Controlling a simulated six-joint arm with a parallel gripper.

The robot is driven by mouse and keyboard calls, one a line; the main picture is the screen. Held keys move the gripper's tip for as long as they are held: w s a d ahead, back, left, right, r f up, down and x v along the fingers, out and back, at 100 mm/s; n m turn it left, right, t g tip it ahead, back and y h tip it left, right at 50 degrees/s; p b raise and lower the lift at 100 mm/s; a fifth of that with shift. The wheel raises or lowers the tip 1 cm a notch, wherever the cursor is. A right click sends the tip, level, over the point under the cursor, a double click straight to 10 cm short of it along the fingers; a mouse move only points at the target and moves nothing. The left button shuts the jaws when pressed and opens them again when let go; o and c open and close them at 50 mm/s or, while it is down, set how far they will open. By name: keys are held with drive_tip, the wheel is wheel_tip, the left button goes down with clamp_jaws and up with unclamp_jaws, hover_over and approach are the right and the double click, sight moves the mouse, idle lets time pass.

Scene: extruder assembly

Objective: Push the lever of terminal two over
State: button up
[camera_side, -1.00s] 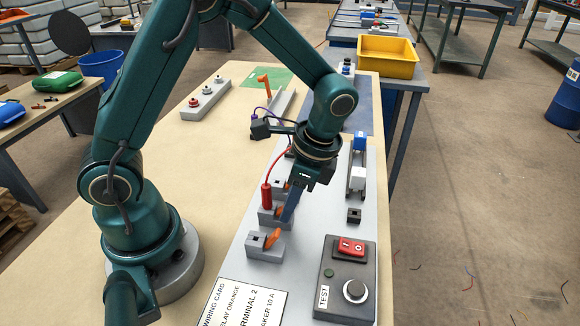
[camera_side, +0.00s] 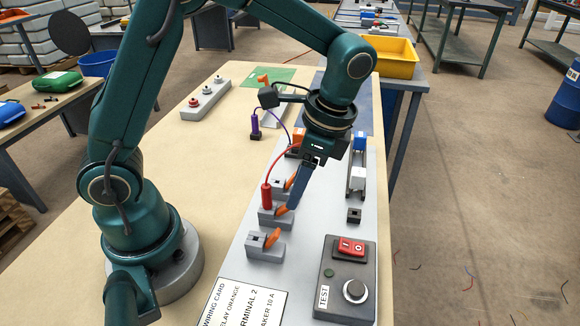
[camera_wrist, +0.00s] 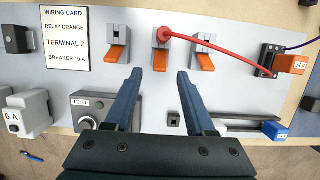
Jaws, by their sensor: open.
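Three grey terminals stand in a row on the grey board. The middle terminal (camera_side: 272,217) has a red plug (camera_side: 266,196) standing in it and an orange lever (camera_wrist: 160,60). In the wrist view this lever points toward my gripper, as do the orange levers of the left terminal (camera_wrist: 115,53) and the right terminal (camera_wrist: 205,61). My gripper (camera_wrist: 159,73) is open and empty. Its two blue fingers lie on either side of the middle lever in the wrist view. Contact with the lever cannot be told. In the side view my gripper (camera_side: 294,204) is close to the middle terminal.
A red wire runs from the plug to an orange 24 V block (camera_wrist: 290,64). The wiring card (camera_wrist: 65,38) reads terminal 2. A test box (camera_side: 345,278) with a red switch stands at the front right. A rail (camera_side: 356,170) with blue and white modules stands at the right.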

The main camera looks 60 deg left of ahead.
drive_tip(key=shift+s+a+r+m+t+h, duration=0.1)
drive_tip(key=shift+s+r+m+t+h, duration=0.3)
drive_tip(key=shift+t+h, duration=0.55)
drive_tip(key=shift+s+a+r+n, duration=0.15)
drive_tip(key=shift+a+r+n, duration=0.2)
drive_tip(key=shift+n, duration=0.05)
drive_tip(key=shift+f, duration=2.45)
clamp_jaws()
